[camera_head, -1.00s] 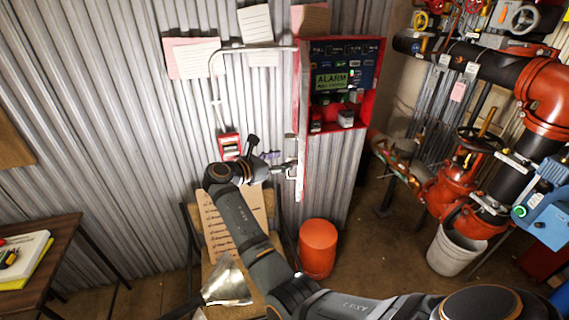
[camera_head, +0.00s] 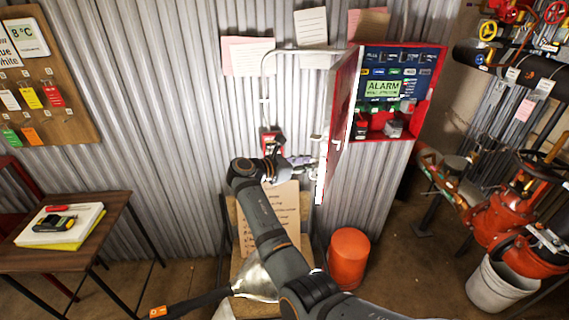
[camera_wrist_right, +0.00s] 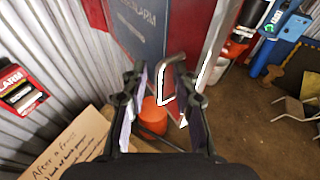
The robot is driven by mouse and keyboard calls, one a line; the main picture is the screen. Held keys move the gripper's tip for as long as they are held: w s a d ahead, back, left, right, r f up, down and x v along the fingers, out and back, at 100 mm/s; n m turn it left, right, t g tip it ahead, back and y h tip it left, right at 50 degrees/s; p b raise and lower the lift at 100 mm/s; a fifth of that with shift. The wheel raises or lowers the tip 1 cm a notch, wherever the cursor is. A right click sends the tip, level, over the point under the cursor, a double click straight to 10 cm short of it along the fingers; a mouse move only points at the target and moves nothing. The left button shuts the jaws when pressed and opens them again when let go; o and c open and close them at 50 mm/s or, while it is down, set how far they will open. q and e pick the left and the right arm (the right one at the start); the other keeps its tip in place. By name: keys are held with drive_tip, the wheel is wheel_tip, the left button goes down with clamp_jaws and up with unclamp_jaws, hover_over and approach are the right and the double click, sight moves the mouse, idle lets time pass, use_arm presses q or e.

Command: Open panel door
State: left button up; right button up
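The red alarm panel box (camera_head: 428,112) is on the corrugated wall, its inside with a green ALARM display exposed. Its red door (camera_head: 343,105) stands open, swung out from the box's left side and seen nearly edge-on. My right gripper (camera_head: 308,168) is at the door's lower free edge. In the right wrist view, its two fingers (camera_wrist_right: 168,100) are apart, with the door's grey handle (camera_wrist_right: 168,82) between them. Contact with the handle cannot be made out. The door's face (camera_wrist_right: 138,22) fills the top of that view. My left gripper is not in view.
A small red call box (camera_head: 272,141) is on the wall left of the door. A cardboard sign (camera_head: 270,220) and an orange bucket (camera_head: 348,258) stand below. A side table (camera_head: 70,258) is at left; red valves and pipes (camera_head: 500,215) are at right.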

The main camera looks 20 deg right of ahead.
drive_tip(key=w+a+b, duration=0.2)
drive_tip(key=a+b, duration=0.1)
drive_tip(key=a, duration=0.4)
drive_tip(key=shift+r+b, duration=0.2)
drive_tip(key=shift+b, duration=0.1)
drive_tip(key=shift+p, duration=0.55)
drive_tip(key=shift+f, duration=0.15)
